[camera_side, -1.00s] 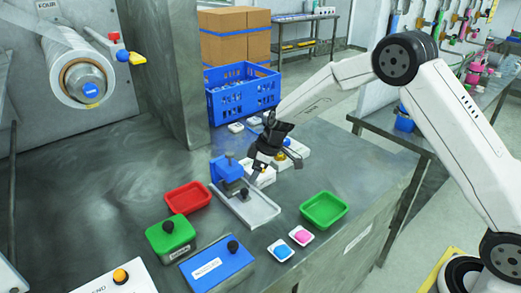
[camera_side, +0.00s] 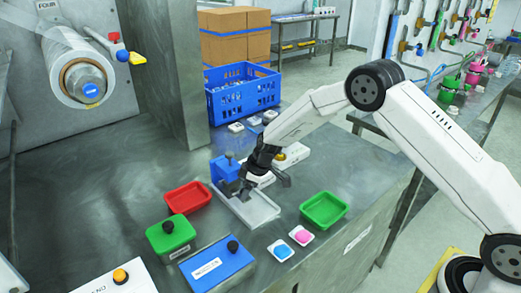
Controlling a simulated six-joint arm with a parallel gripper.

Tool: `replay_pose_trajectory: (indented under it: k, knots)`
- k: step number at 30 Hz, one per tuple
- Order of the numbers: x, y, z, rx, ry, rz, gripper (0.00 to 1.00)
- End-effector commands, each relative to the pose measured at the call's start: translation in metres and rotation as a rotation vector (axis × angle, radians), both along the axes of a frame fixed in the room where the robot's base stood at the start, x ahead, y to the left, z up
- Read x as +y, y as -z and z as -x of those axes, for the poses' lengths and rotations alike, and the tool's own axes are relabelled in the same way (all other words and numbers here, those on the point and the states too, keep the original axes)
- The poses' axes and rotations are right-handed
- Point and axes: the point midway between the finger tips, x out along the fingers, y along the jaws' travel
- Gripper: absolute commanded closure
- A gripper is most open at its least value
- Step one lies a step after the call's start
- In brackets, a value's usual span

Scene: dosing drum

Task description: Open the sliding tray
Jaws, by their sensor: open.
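A pale, shallow tray (camera_side: 262,212) projects toward the front from a blue block-shaped fixture (camera_side: 219,169) on the grey metal bench. I take it to be the sliding tray. My gripper (camera_side: 264,184) is low over the tray's back part, with its dark fingers apart. One finger is at the spot where a small dark knob stood on the tray, and the other is to the right over the tray's far edge. The knob is now hard to tell from the finger, and I cannot tell whether they touch.
A red dish (camera_side: 188,197) lies left of the tray and a green dish (camera_side: 323,209) right of it. A green box (camera_side: 170,240) and a blue box (camera_side: 218,268), both with black knobs, stand in front. Small dishes hold blue (camera_side: 283,251) and pink (camera_side: 302,236) material.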

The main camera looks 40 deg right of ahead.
Motion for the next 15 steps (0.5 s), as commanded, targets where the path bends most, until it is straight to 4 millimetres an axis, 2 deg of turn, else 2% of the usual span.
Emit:
replay_pose_trajectory:
  k: [5, 6, 8, 12, 13, 15]
  knots:
    - [0.0001, -0.0001, -0.0001, 0.0, 0.0, 0.0, 0.25]
    - [0.0001, -0.0001, -0.0001, 0.0, 0.0, 0.0, 0.31]
    - [0.0, -0.0002, -0.0002, 0.0, 0.0, 0.0, 0.51]
    - [0.0, -0.0003, -0.0001, 0.0, 0.0, 0.0, 0.95]
    - [0.0, -0.0003, -0.0001, 0.0, 0.0, 0.0, 1.0]
    - [-0.0001, -0.0004, -0.0002, 0.0, 0.0, 0.0, 1.0]
